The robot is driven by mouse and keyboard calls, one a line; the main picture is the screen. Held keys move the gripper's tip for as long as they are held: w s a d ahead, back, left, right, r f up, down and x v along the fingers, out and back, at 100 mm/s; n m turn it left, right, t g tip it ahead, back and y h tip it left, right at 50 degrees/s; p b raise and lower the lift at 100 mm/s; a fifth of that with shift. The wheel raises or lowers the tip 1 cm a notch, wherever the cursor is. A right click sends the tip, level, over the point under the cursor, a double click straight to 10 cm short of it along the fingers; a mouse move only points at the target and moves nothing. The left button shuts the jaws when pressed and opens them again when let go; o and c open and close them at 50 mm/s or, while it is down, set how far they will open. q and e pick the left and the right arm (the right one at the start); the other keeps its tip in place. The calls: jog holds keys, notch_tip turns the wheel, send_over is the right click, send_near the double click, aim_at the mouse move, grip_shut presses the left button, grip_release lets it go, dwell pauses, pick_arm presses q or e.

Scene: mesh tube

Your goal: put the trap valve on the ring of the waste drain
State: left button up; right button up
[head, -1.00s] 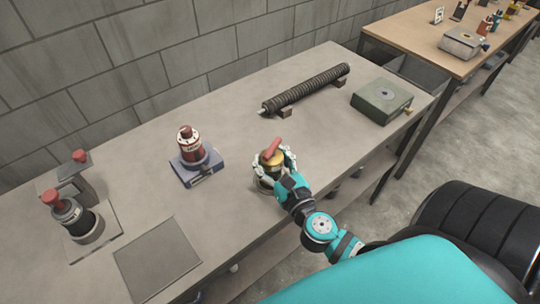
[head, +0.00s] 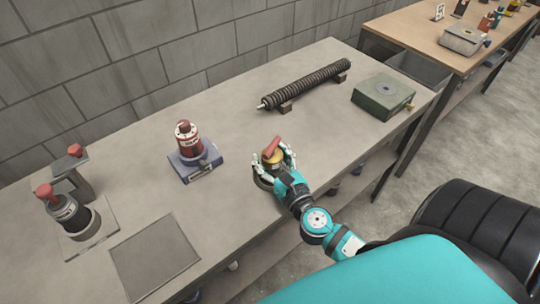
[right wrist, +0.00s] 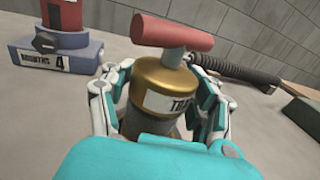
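A brass valve with a red T-handle (right wrist: 165,85) stands between the fingers of my right gripper (right wrist: 165,105); a white label shows partly on its front. I cannot tell whether the valve is lifted. A green box with a dark ring on top (head: 384,98) and a brass spigot is to the right; I cannot tell for sure whether it is the waste drain. My left gripper is not in view.
A red and black unit (head: 187,137) sits on a blue base (head: 194,166). A black unit with a red handle (head: 70,214) stands on a plate at left, near a grey block (head: 72,182). A ribbed tube (head: 305,85) lies on blocks at the back. A flat grey plate (head: 155,257) lies in front.

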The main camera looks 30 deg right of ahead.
jog(key=o, duration=0.3)
jog(key=shift+r, duration=0.1)
jog(key=s+b, duration=0.1)
jog(key=s, duration=0.2)
jog(key=s+a+b, duration=0.1)
jog(key=s+b, duration=0.1)
jog(key=s, duration=0.2)
jog(key=s+b, duration=0.1)
jog(key=s, duration=0.3)
jog(key=shift+a+b, duration=0.2)
jog(key=shift+b, duration=0.1)
jog(key=shift+s, duration=0.5)
